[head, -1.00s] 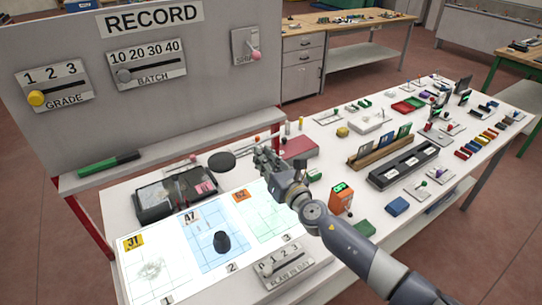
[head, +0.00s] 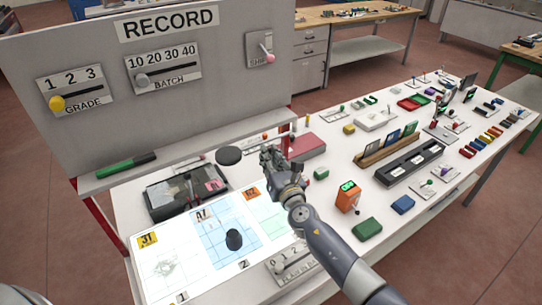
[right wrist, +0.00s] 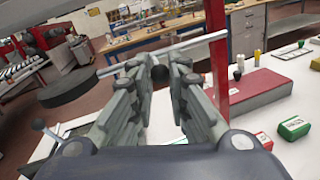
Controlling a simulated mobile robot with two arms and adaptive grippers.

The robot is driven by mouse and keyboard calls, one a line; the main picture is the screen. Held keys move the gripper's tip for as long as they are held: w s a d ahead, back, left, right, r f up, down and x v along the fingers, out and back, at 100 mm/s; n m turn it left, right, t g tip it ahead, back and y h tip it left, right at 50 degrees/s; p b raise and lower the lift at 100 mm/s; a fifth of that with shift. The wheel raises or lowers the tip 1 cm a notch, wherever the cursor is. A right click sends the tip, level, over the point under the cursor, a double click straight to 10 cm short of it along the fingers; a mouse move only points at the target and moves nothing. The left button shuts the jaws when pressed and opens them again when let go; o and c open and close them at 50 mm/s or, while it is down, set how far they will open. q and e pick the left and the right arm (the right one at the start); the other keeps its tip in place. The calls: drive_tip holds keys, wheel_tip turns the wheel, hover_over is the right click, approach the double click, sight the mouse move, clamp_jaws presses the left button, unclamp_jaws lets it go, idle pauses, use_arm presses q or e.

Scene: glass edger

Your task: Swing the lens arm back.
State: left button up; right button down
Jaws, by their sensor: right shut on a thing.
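The lens arm shows in the right wrist view as a thin pale rod (right wrist: 198,41) crossing just beyond my fingers. Its dark round lens (head: 228,156) hangs above the back of the light table, beside the dark tray. The lens also shows at the left of the right wrist view (right wrist: 72,88). My right gripper (head: 268,155) is to the right of the lens. Its fingers (right wrist: 160,75) are shut on a small dark knob at the rod, mostly hidden between the fingertips. My left gripper is out of view.
The lit light table (head: 165,283) bears numbered sheets and a black puck (head: 234,240). A dark tray (head: 152,207) stands behind it. The RECORD board (head: 225,90) rises at the back left. A red box (head: 306,147) and an orange device (head: 348,197) stand to the right.

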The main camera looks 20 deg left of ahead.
drive_tip(key=shift+r, duration=0.25)
drive_tip(key=c, duration=1.5)
unclamp_jaws()
drive_tip(key=shift+a, duration=0.1)
drive_tip(key=shift+f, duration=0.15)
drive_tip(key=shift+v, duration=5.9)
